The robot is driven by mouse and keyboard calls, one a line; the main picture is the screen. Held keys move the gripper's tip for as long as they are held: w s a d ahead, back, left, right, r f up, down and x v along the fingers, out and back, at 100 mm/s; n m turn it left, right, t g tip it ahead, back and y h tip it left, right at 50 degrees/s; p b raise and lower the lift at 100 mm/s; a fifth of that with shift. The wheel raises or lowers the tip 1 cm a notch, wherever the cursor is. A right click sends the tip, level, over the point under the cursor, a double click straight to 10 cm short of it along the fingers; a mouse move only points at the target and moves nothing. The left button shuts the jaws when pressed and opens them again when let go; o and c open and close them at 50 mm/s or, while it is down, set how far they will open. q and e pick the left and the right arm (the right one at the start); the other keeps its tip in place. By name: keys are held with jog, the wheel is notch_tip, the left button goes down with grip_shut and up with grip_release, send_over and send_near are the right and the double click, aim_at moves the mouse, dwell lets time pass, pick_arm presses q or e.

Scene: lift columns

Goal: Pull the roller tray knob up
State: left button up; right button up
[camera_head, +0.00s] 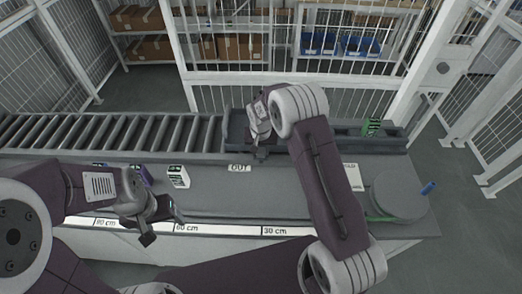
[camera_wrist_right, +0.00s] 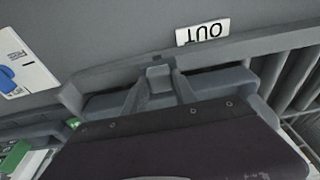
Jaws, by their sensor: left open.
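The grey roller tray (camera_head: 236,130) is a dark box at the end of the roller conveyor, behind the OUT label. Its small grey block knob (camera_wrist_right: 160,76) is on the tray's front side in the right wrist view. My right gripper (camera_wrist_right: 160,88) reaches it from above, with one finger on each side, and the fingers appear to touch its sides. In the head view my right gripper (camera_head: 261,148) is at the tray's front edge, partly covered by its own wrist. My left gripper (camera_head: 160,226) is open and empty over the front edge of the bench.
The roller conveyor (camera_head: 110,131) runs left from the tray. Small boxes (camera_head: 178,176) stand on the bench left of the OUT label (camera_head: 239,168). A round grey disc (camera_head: 400,190) and a blue item (camera_head: 428,188) are at the right end. White mesh fencing stands behind.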

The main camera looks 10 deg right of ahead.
jog(key=shift+r, duration=0.15)
dwell(0.4)
jog(key=shift+r+p, duration=0.7)
jog(key=shift+r, duration=0.1)
jog(key=shift+f, duration=0.1)
jog(key=o, duration=1)
jog(key=shift+o, duration=0.2)
notch_tip(320, 180, up, 9)
jog(key=s+p, duration=0.1)
jog(key=p, duration=0.5)
jog(key=shift+s+a, duration=0.3)
jog(key=shift+s, duration=0.1)
jog(key=shift+f, duration=0.1)
